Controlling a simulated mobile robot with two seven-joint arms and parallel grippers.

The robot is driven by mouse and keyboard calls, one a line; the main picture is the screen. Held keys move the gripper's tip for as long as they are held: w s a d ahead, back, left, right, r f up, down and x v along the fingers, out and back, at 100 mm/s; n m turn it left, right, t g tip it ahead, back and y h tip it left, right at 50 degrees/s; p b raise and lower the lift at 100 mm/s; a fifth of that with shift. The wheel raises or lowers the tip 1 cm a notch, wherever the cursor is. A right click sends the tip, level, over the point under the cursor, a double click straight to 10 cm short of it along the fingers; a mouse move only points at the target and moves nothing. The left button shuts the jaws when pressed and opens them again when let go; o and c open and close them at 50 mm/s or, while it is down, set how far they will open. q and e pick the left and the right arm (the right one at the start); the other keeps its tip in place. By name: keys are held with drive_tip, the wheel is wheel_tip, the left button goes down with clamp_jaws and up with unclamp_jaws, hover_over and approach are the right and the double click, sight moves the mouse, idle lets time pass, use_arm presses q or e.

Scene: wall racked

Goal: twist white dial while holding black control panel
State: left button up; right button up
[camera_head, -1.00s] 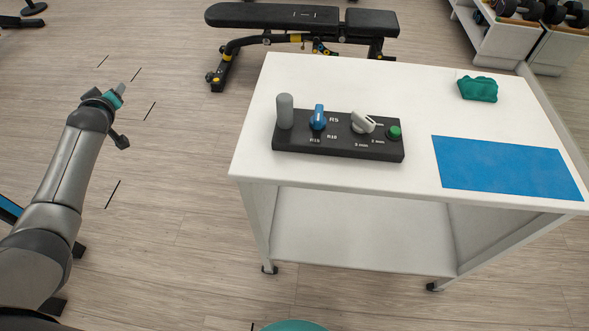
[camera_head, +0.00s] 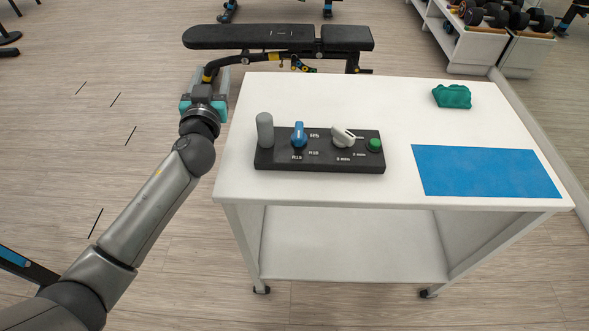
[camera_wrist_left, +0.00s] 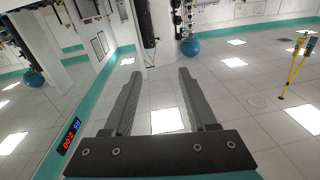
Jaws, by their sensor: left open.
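The black control panel (camera_head: 320,161) lies on the white cart top, left of its middle. The white dial (camera_head: 343,136) sits on the panel's right half, between a blue dial (camera_head: 299,135) and a green button (camera_head: 375,145). A grey upright post (camera_head: 265,130) stands at the panel's left end. My left gripper (camera_head: 207,80) is left of the cart's back left corner, apart from the panel. In the left wrist view its two fingers (camera_wrist_left: 158,98) are spread with nothing between them. My right gripper is not in view.
The white cart top (camera_head: 330,95) also bears a blue mat (camera_head: 485,171) at the right and a green cloth (camera_head: 452,96) at the back right. A black weight bench (camera_head: 280,38) stands behind the cart. Dumbbells sit on a rack (camera_head: 470,45) at the far right.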

use_arm(q)
drive_tip(key=s+d+m+h, duration=0.3)
drive_tip(key=s+d, duration=0.1)
drive_tip(key=d, duration=0.6)
drive_tip(key=m+h, duration=0.2)
hover_over(298, 146)
drive_tip(key=shift+w+d+f+t, duration=0.1)
drive_tip(key=shift+w+d+t, duration=0.05)
drive_tip(key=shift+d+t, duration=0.25)
drive_tip(key=s+d, duration=0.1)
drive_tip(key=s+d+f, duration=0.1)
drive_tip(key=s, duration=0.1)
drive_tip(key=shift+n, duration=0.3)
drive_tip(key=s+a+f+n+y, duration=0.1)
drive_tip(key=s+f, duration=0.1)
drive_tip(key=s+f+n+y, duration=0.1)
drive_tip(key=s+f, duration=0.2)
drive_tip(key=s+a+f+n+g+y, duration=0.1)
drive_tip(key=s+f+n, duration=0.1)
drive_tip(key=s+f, duration=0.1)
drive_tip(key=shift+a+f, duration=0.15)
drive_tip(key=shift+a, duration=0.2)
drive_tip(key=w, duration=1.1)
drive_tip(key=shift+w, duration=0.35)
clamp_jaws()
